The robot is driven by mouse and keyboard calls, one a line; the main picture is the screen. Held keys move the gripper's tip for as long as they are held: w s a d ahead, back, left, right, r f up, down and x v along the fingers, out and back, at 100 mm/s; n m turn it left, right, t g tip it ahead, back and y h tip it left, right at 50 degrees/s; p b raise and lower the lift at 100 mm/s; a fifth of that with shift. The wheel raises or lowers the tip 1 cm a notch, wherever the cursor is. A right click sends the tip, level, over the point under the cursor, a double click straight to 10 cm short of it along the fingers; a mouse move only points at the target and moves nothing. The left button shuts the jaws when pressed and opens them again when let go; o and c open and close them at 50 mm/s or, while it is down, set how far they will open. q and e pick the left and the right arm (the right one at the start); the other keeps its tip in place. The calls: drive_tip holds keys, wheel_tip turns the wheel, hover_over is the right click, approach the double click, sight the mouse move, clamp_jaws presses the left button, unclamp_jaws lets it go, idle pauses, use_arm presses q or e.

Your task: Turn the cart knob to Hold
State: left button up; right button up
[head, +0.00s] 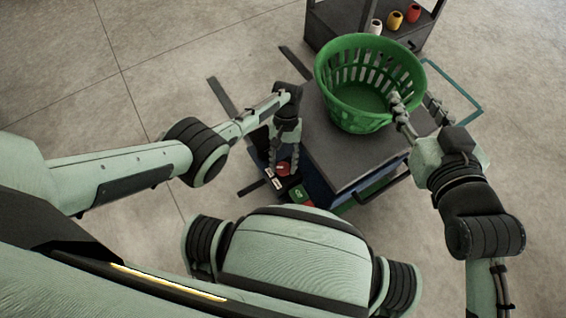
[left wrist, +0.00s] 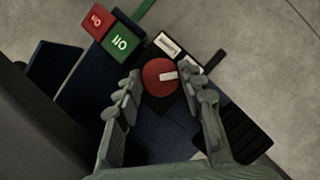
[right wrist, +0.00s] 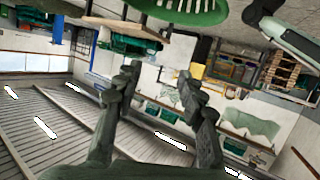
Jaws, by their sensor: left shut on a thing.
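The red round cart knob (left wrist: 160,77) sits on a dark panel at the cart's edge. Its white pointer mark points right in the left wrist view. In the head view the knob (head: 283,168) shows just below my left fingertips. My left gripper (left wrist: 160,80) is shut on the knob, one finger on each side. Two small white labels (left wrist: 167,45) lie beside the knob; their words are too small to read. My right gripper (right wrist: 160,78) is open with nothing between its fingers; in the head view it is beside the green basket's right rim.
A green slotted basket (head: 360,112) stands on the cart's grey top (head: 325,150). A red button (left wrist: 97,20) and a green button (left wrist: 119,42) sit on the panel near the knob. A dark shelf (head: 345,22) with colored spools stands behind. Concrete floor is clear at left.

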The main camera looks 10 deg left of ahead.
sight(284, 167)
use_arm(q)
drive_tip(key=shift+s+m+y, duration=0.1)
drive_tip(key=shift+m+y, duration=0.2)
drive_tip(key=shift+m, duration=0.4)
use_arm(e)
drive_tip(key=shift+w+a+r, duration=0.1)
drive_tip(key=shift+a+r, duration=0.1)
drive_tip(key=shift+r, duration=0.1)
drive_tip(key=shift+a+r, duration=0.1)
drive_tip(key=shift+r, duration=0.1)
use_arm(q)
drive_tip(key=o, duration=1.1)
drive_tip(key=shift+r, duration=0.15)
drive_tip(key=shift+r, duration=0.3)
wheel_tip(284, 167, up, 9)
drive_tip(key=shift+r, duration=0.1)
use_arm(e)
drive_tip(key=shift+f, duration=0.1)
